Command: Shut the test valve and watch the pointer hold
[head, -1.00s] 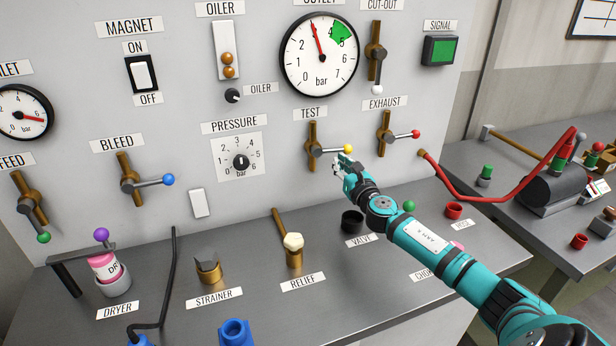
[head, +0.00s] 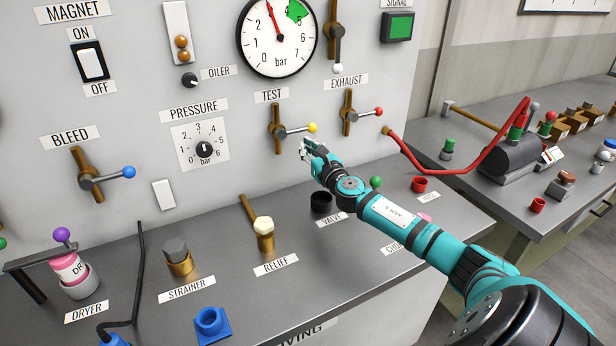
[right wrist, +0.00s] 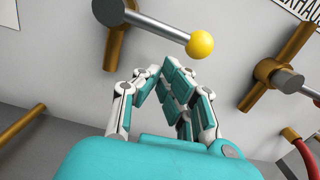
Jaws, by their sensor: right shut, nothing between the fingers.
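The test valve (head: 279,128) is a brass vertical pipe on the panel. Its grey lever points right, across the pipe, and ends in a yellow knob (head: 312,127). My right gripper (head: 304,147) is shut and empty just below the knob. In the right wrist view its fingertips (right wrist: 166,72) close together below and left of the yellow knob (right wrist: 201,44), apart from it. The round outlet gauge (head: 265,52) is cut off at the top. Its red pointer (head: 273,20) points up and slightly left, short of the green sector. My left gripper is out of view.
The exhaust valve's red-knobbed lever (head: 365,114) is close on the right, with a red hose (head: 437,172) beyond. Below, the bench holds the black valve cup (head: 321,203), relief valve (head: 264,236) and strainer (head: 179,256).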

